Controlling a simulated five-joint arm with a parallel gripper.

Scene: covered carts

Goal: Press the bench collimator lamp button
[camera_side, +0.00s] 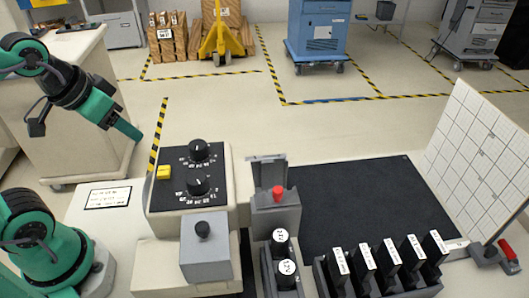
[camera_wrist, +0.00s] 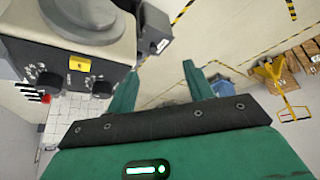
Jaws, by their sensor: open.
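A beige collimator box has a black top panel (camera_side: 183,208) with two black dials, the upper one (camera_side: 199,150) and the lower one (camera_side: 198,185). A small yellow button (camera_side: 164,172) sits at the panel's left edge; it also shows in the wrist view (camera_wrist: 80,63). My gripper (camera_side: 138,134) is open and empty, raised to the left of and behind the panel, apart from the button. In the wrist view my two green fingers (camera_wrist: 159,70) are spread, with the button to their left. Nothing hides the button.
A grey box (camera_side: 276,215) with a raised lid and red button stands right of the panel. A grey block with a black knob (camera_side: 204,230) is in front. Labelled black holders (camera_side: 366,264), a dark mat (camera_side: 365,195) and a white grid board (camera_side: 478,140) lie farther right.

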